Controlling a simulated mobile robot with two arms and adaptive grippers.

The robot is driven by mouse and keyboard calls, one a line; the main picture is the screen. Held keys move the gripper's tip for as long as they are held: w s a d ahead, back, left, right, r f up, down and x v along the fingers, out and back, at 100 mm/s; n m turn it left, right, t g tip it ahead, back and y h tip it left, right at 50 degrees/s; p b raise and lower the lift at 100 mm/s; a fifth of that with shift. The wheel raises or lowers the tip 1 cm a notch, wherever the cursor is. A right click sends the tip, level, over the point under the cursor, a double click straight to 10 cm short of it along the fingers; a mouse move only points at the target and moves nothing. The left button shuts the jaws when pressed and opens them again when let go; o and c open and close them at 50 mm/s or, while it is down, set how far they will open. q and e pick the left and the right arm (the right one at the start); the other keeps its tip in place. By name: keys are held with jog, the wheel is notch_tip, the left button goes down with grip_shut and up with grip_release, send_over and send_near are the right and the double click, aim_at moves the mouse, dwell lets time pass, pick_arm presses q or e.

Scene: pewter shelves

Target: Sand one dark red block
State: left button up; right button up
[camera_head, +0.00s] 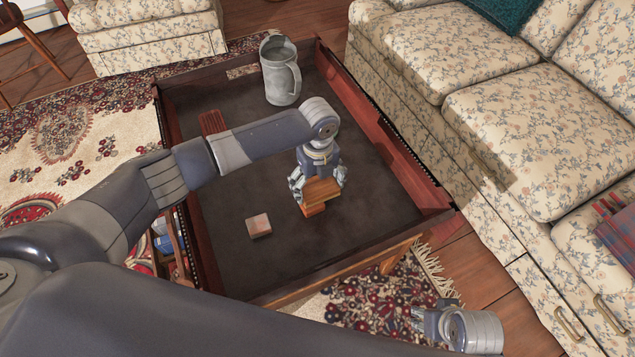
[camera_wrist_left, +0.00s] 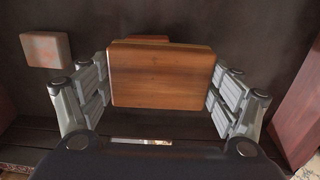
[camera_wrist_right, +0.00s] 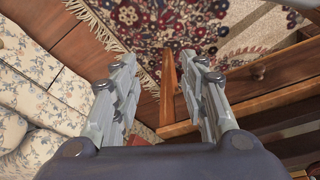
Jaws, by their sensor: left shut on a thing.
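My left gripper (camera_head: 318,186) is shut on an orange-brown wooden block (camera_wrist_left: 162,76), held over the dark table top. It also shows in the head view (camera_head: 322,190). A second reddish-orange block (camera_head: 313,209) shows just beneath or behind it, mostly hidden; I cannot tell whether they touch. A pale pinkish block (camera_head: 259,225) lies to the left on the table and shows in the left wrist view (camera_wrist_left: 46,49). A dark red slatted thing (camera_head: 212,122) lies farther back, partly hidden by my arm. My right gripper (camera_wrist_right: 160,85) is open and empty, off the table's near right corner.
The table (camera_head: 350,255) has raised wooden rims. A grey metal pitcher (camera_head: 281,72) stands at its back. A floral sofa (camera_head: 510,120) lines the right side, and an armchair (camera_head: 150,30) stands behind. The table's right half is largely clear.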

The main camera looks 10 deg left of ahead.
pick_arm(q)
jog(key=shift+r+p, duration=0.6)
jog(key=shift+p, duration=0.05)
jog(key=shift+r+p, duration=0.5)
jog(key=shift+p, duration=0.15)
jog(key=shift+r+p, duration=0.55)
jog(key=shift+p, duration=0.15)
jog(key=shift+r+p, duration=0.4)
jog(key=shift+p, duration=0.1)
pick_arm(e)
jog(key=s+f, duration=0.2)
jog(key=f, duration=0.6)
jog(key=s+f+g, duration=0.1)
jog(key=s+f, duration=0.2)
jog(key=f, duration=0.5)
jog(key=shift+s+a+f, duration=0.2)
jog(key=shift+s+a, duration=0.1)
jog(key=shift+s, duration=0.05)
